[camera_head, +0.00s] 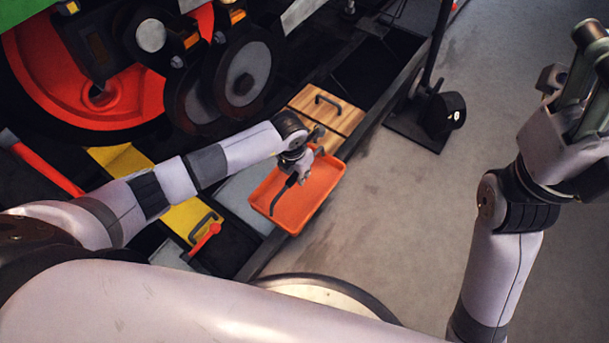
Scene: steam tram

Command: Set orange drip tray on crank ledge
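The orange drip tray (322,188) is a shallow rectangular tray at the middle of the head view, beside a grey plate (243,197). My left gripper (303,168) is over the tray's far part. A dark curved piece (281,194) reaches from it down into the tray; I cannot tell whether it is a finger or a separate thing. The gripper's grip is unclear at this size. My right gripper (583,75) is raised at the right edge, away from the tray, partly cut off. I cannot tell which surface is the crank ledge.
A wooden panel with a dark handle (325,113) lies beyond the tray. A large red wheel (85,75) and dark machinery stand at upper left. A yellow panel (183,218) and red lever (207,239) lie left of the tray. A dark stand (440,115) is behind.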

